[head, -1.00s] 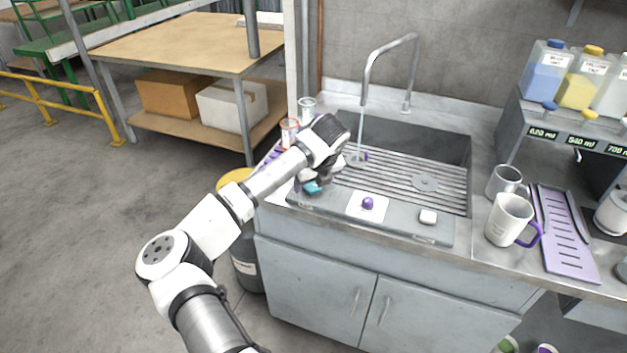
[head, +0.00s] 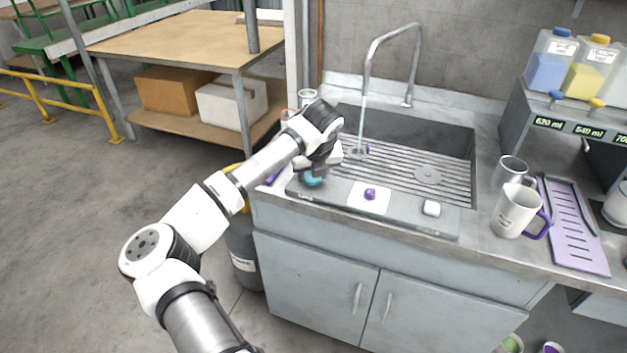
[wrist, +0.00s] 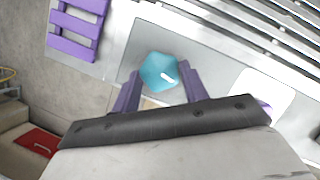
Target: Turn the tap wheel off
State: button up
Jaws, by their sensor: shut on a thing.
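The tap wheel is a teal, many-sided knob (head: 314,181) at the left end of the grey panel along the sink's front edge. In the wrist view the teal wheel (wrist: 157,73) sits between the two purple fingers of my gripper (wrist: 160,82), which is shut on it. In the head view my gripper (head: 318,166) comes down over the wheel and hides part of it. The tall bent tap (head: 368,70) stands behind the sink (head: 455,135). A thin stream of water (head: 361,122) falls from its spout into the basin.
A purple knob (head: 370,194) on a white plate and a white button (head: 431,208) sit on the same panel. A purple slatted piece (wrist: 77,27) lies near the wheel.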

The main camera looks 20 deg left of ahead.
jog(key=m+b, duration=0.2)
jog(key=b, duration=0.1)
jog(key=m+h+b, duration=0.1)
jog(key=shift+a+f+m+t+b, duration=0.2)
jog(key=shift+f+m+t+b, duration=0.1)
jog(key=shift+b, duration=0.1)
jog(key=m+h+b, duration=0.1)
jog(key=m+b, duration=0.1)
jog(key=m, duration=0.1)
jog(key=shift+a+r+m+h+b, duration=0.2)
jog(key=shift+m+h+b, duration=0.1)
jog(key=shift+h+b, duration=0.1)
jog(key=m, duration=0.2)
jog(key=m+h, duration=0.1)
jog(key=m, duration=0.1)
jog(key=shift+a+r+h+b, duration=0.1)
jog(key=shift+r+h+b, duration=0.05)
jog(key=shift+h+b, duration=0.2)
jog(key=shift+w+a+m+g+h+p, duration=0.1)
jog(key=shift+m+g+h+p, duration=0.2)
jog(key=shift+m, duration=0.8)
jog(key=shift+a+m+g+h+p, duration=0.1)
jog(key=shift+m+g+h, duration=0.25)
jog(key=shift+m, duration=0.75)
jog(key=o, duration=1)
jog(key=shift+r, duration=0.1)
